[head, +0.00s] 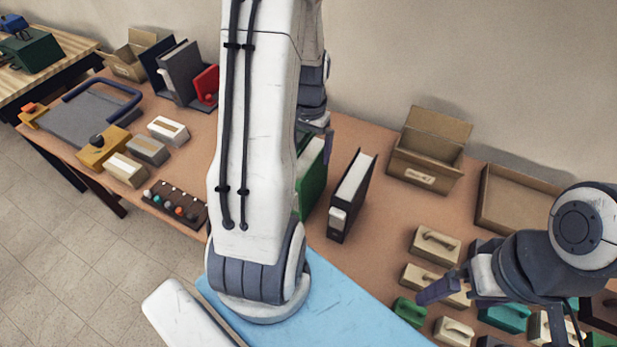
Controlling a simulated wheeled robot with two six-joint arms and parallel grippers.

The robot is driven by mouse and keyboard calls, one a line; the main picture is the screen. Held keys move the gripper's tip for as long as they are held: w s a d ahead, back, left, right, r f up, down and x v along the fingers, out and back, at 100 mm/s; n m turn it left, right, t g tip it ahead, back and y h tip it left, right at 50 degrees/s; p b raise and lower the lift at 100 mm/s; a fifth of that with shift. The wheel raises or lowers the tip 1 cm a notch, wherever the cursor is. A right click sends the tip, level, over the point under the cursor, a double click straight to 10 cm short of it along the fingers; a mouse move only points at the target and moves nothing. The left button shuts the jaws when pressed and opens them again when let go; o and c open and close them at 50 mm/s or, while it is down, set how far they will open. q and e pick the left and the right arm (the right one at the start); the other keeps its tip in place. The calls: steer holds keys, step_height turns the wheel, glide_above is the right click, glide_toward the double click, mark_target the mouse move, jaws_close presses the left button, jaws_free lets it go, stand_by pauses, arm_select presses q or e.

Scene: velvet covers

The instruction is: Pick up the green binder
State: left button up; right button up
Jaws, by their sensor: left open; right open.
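The green binder (314,182) stands upright on the table near the middle, its left part hidden behind my white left arm. My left gripper (318,128) is mostly hidden behind that arm; its visible part is over the top far end of the green binder. It is open, and contact with the binder cannot be made out. My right gripper (445,291) is open at the lower right, over the beige handled blocks and well away from the binder.
A black binder (351,195) stands just right of the green one. A blue mat (345,300) lies in front. Beige blocks (434,245), a bead rack (175,205) and bookends (182,72) stand around.

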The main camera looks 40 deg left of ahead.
mark_target(308, 181)
arm_select(q)
steer(key=shift+s+a+f+p, duration=0.15)
steer(key=shift+f+p, duration=0.3)
steer(key=shift+f, duration=1)
steer(key=shift+a+f+p, duration=0.15)
steer(key=shift+f+p, duration=0.3)
steer(key=shift+f, duration=1)
jaws_close()
